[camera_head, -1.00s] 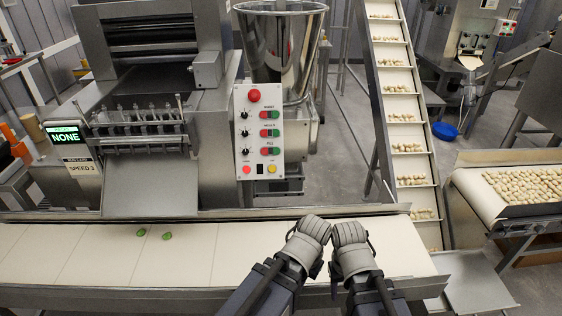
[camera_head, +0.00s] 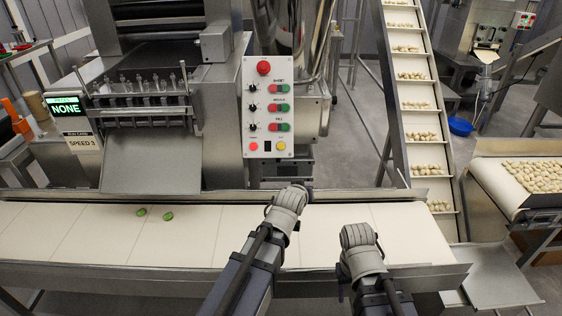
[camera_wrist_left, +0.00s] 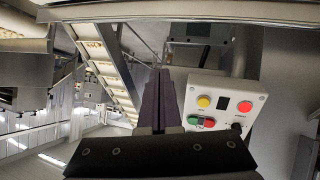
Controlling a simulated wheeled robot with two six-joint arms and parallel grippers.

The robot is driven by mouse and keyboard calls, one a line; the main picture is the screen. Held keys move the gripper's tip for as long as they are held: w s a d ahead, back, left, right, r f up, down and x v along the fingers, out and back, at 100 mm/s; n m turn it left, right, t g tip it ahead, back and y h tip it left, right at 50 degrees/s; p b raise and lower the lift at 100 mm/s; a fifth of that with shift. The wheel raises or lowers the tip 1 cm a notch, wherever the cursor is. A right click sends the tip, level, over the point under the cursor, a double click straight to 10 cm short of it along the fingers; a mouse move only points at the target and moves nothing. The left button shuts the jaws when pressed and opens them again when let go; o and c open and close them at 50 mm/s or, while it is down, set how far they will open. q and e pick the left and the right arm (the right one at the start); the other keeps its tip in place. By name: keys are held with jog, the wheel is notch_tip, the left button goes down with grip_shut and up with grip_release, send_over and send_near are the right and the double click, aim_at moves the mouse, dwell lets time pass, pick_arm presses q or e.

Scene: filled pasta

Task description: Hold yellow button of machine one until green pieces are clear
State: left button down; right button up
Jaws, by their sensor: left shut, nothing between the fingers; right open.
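The control panel (camera_head: 268,108) of the machine carries a yellow button (camera_head: 281,146) at its lower right, beside a red one. My left gripper (camera_head: 298,190) is shut and empty, over the belt in front of and below the panel. In the left wrist view the shut fingers (camera_wrist_left: 161,85) point up beside the upside-down panel (camera_wrist_left: 222,105), and the yellow button (camera_wrist_left: 204,101) is apart from them, to their right. Two green pieces (camera_head: 141,212) (camera_head: 168,216) lie on the pale belt (camera_head: 70,235). My right gripper (camera_head: 357,235) is open over the belt, its fingers hardly visible.
A display (camera_head: 65,107) reads NONE, with a SPEED 3 card below. The machine's metal chute (camera_head: 150,160) slopes toward the belt. A metal rail (camera_head: 215,195) runs along the belt's far edge. An inclined conveyor (camera_head: 415,105) with pale pieces stands to the right.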

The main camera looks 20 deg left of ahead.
aim_at(281, 150)
pick_arm(q)
jog(key=w+a+r+n+t+y+b, duration=0.1)
jog(key=w+a+r+n+t+b, duration=0.3)
jog(key=a+r+t, duration=0.4)
jog(key=shift+w+a+r+t+b, duration=0.35)
jog(key=shift+w+a+b, duration=0.25)
jog(key=shift+w+b, duration=0.15)
pick_arm(e)
notch_tip(281, 150, down, 7)
jog(key=shift+f, duration=0.15)
pick_arm(q)
jog(key=shift+w+a+f+b, duration=0.35)
jog(key=shift+w+f+b, duration=0.45)
jog(key=shift+w, duration=0.4)
jog(key=shift+w+a+f+b, duration=0.3)
jog(key=shift+w+f+b, duration=0.45)
jog(key=shift+w, duration=0.4)
jog(key=shift+w+a+f+b, duration=0.35)
jog(key=shift+w+f+b, duration=0.45)
jog(key=shift+w, duration=0.4)
pick_arm(e)
jog(key=shift+f, duration=2.35)
pick_arm(q)
jog(key=shift+w+a+f, duration=0.1)
jog(key=shift+w+f, duration=0.15)
jog(key=shift+w, duration=0.1)
pick_arm(e)
jog(key=shift+f, duration=0.2)
